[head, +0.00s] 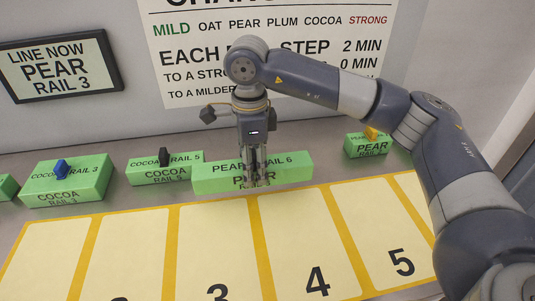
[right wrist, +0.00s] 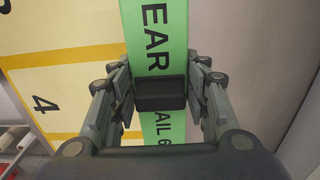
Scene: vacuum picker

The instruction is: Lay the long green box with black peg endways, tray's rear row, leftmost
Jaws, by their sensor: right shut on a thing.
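A long green box labelled PEAR RAIL 6 (head: 285,176) is in the grasp of my right gripper (head: 259,184), behind the numbered bays. In the right wrist view the box (right wrist: 161,30) runs away from me, and its black peg (right wrist: 160,94) sits between the fingers of the right gripper (right wrist: 161,97). The gripper is shut on the peg. I cannot tell whether the box touches the surface. A shorter green box, COCOA RAIL 5 (head: 160,176), also with a black peg (head: 164,157), stands to the left. I see no clear tray. My left gripper is out of view.
Yellow-framed numbered bays (head: 253,250) lie empty in front. A green COCOA RAIL 3 box (head: 65,184) with a blue peg stands left; a PEAR box (head: 364,148) with a yellow peg stands right. A wall sign (head: 60,70) reads LINE NOW PEAR RAIL 3.

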